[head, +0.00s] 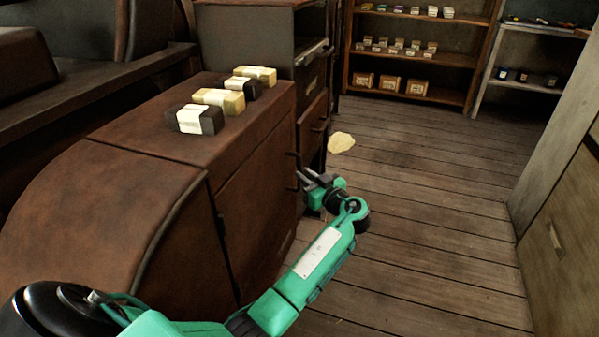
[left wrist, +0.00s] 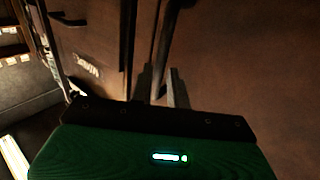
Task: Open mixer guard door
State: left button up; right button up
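No mixer or guard door can be told apart by its look; the nearest door is a brown cabinet door (head: 252,205) in the head view, which appears closed. A dark bar handle (left wrist: 171,30) runs down in front of a brown panel in the left wrist view. My left gripper (head: 308,180) is at the far end of the cabinet front, beside a dark handle. In the left wrist view its two fingers (left wrist: 162,88) stand apart, with the handle's lower end between them. Contact with the fingers cannot be made out. My right gripper is out of view.
Several wrapped blocks (head: 222,101) lie on the brown cabinet top (head: 150,140). A pale patch (head: 341,142) lies on the plank floor (head: 430,210), which is otherwise clear. Shelves (head: 420,57) stand at the back, and a pale cabinet (head: 565,230) on the right.

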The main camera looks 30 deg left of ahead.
aim_at(300, 187)
pick_arm(q)
jog(key=shift+x, duration=1.75)
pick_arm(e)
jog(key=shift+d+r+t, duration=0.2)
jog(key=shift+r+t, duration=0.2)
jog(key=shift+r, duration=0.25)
pick_arm(q)
grip_shut()
jog(key=shift+d, duration=0.1)
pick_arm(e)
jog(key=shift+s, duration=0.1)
